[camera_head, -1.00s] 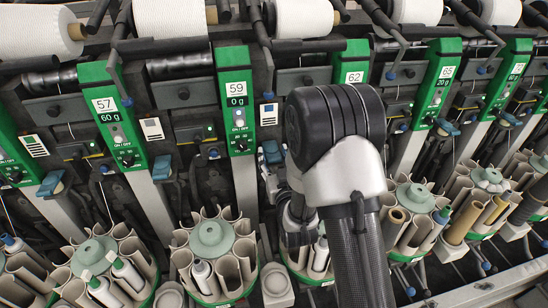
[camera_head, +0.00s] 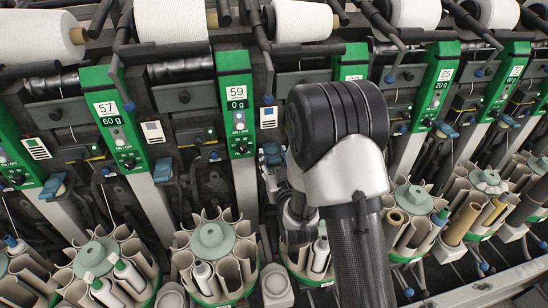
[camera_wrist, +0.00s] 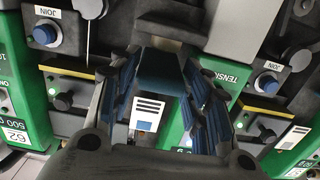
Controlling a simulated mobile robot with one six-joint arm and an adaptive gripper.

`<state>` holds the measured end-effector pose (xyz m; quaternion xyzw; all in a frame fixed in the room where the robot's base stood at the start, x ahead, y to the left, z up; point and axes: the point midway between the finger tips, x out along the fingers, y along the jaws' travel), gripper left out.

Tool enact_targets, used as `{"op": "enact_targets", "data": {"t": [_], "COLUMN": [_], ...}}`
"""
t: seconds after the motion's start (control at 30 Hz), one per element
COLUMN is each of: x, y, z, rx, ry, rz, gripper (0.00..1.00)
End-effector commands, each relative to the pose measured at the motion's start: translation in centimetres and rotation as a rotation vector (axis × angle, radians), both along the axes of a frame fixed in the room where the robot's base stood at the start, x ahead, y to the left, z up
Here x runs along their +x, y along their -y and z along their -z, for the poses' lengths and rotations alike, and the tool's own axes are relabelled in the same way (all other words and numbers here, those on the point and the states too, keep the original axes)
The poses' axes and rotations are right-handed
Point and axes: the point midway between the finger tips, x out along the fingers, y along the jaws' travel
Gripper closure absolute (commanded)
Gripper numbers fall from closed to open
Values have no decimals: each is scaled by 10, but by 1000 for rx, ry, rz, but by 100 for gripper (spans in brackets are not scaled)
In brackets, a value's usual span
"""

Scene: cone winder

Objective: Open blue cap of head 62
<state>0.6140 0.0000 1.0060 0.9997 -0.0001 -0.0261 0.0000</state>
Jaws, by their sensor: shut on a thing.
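The blue cap (camera_wrist: 162,74) is a dark blue block in the middle of the wrist view, between the fingers of my gripper (camera_wrist: 160,88). The gripper is shut on it, with a finger along each side. In the head view my arm hides most of the gripper and cap. The green panel of head 62 (camera_head: 352,62) is partly covered by my arm there. Whether the cap has lifted cannot be told.
Green panels of head 59 (camera_head: 237,100) and head 65 (camera_head: 438,85) stand to either side. Round bobbin magazines (camera_head: 212,240) line the front below. In the wrist view, JOIN buttons (camera_wrist: 45,34) stick out near the gripper. White yarn cones (camera_head: 172,30) hang above.

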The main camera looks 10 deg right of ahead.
Motion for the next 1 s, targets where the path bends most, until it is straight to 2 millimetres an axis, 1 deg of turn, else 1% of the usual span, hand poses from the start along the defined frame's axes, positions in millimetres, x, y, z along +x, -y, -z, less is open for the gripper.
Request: {"op": "enact_targets", "data": {"t": [0.03, 0.17, 0.53, 0.8, 1.0], "x": [0, 2, 12, 22, 27], "y": [0, 0, 0, 0, 0], "z": [-9, -19, -46, -56, -58], "rx": [0, 0, 0, 0, 0], "ry": [-22, -105, -421, -619, -717], "rz": [0, 0, 0, 0, 0], "gripper": [100, 100, 100, 100, 100]}}
